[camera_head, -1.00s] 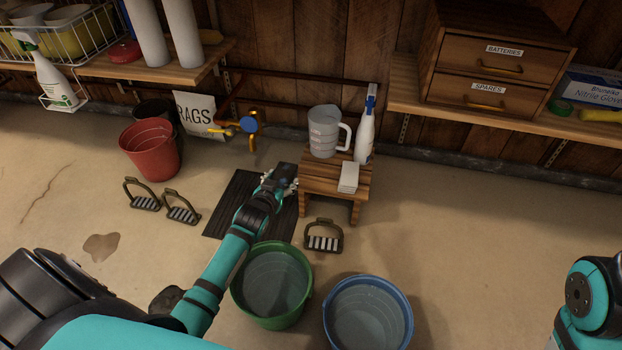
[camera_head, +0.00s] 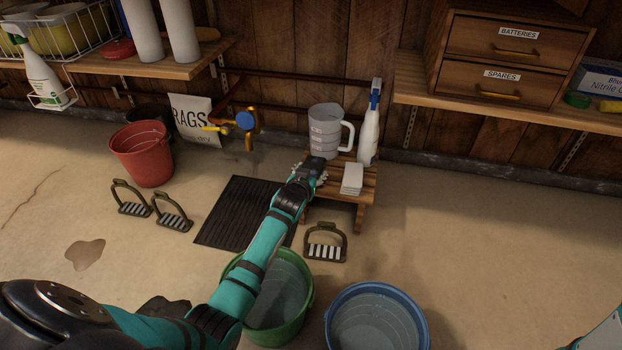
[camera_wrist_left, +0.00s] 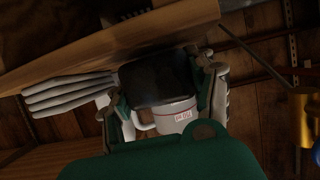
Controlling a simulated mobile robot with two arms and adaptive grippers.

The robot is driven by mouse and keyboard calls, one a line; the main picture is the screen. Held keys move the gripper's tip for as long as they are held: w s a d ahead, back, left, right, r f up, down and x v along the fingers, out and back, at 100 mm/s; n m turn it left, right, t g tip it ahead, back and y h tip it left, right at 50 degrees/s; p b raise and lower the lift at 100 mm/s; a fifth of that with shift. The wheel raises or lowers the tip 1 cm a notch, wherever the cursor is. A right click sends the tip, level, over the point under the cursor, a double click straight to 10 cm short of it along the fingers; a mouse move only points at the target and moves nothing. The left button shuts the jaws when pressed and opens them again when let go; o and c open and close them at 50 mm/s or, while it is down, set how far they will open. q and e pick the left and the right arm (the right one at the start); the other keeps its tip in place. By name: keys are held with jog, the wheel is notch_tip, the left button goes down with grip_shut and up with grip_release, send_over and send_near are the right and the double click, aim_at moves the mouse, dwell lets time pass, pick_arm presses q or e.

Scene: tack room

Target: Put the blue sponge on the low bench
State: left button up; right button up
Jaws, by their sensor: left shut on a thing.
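The low bench (camera_head: 341,197) is a small wooden stool by the back wall. It carries a measuring jug (camera_head: 324,132), a white spray bottle with a blue head (camera_head: 369,135) and a white stack (camera_head: 352,179). My left gripper (camera_head: 313,170) is at the bench's left front corner, in front of the jug. In the left wrist view it is shut on a dark block (camera_wrist_left: 158,80), which I take for the blue sponge; its blue barely shows in this light. Whether the block touches the bench top is unclear. My right gripper is out of view.
A green bucket (camera_head: 303,313) and a blue bucket (camera_head: 420,312) stand in front. A stirrup (camera_head: 325,243) lies just before the bench, and a black mat (camera_head: 238,214) is left of it. A blue and yellow tap (camera_head: 245,121) is behind. Floor to the right is clear.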

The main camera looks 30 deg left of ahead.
pick_arm(q)
jog(key=shift+f, duration=0.45)
jog(key=o, duration=0.8)
jog(key=shift+f, duration=0.2)
jog(key=shift+o, duration=0.2)
jog(key=shift+s, duration=0.1)
